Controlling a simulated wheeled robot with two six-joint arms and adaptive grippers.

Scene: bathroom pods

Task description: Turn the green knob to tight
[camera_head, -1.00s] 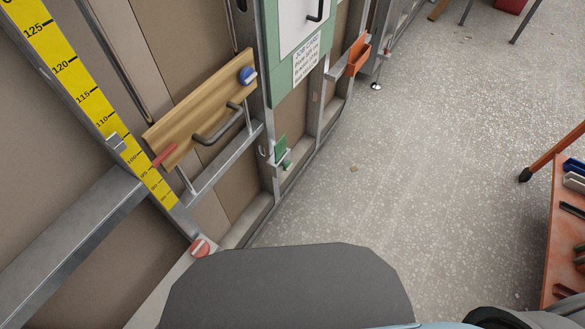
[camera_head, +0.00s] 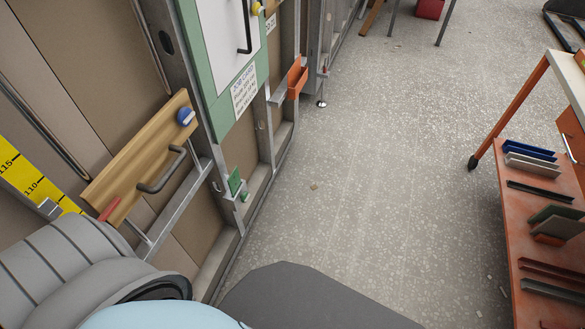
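A small green piece (camera_head: 244,197), which looks like the green knob, sits low on the metal wall frame, just below a green plate (camera_head: 235,181). It is too small to read its turn or any marking. Neither gripper shows in the head view, so nothing is seen touching the green piece.
A wooden board (camera_head: 135,160) with a dark handle and a blue knob (camera_head: 186,117) is on the wall to the left. A yellow knob (camera_head: 257,9) is by the green-edged panel (camera_head: 222,118). An orange cart (camera_head: 510,240) with trays stands right.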

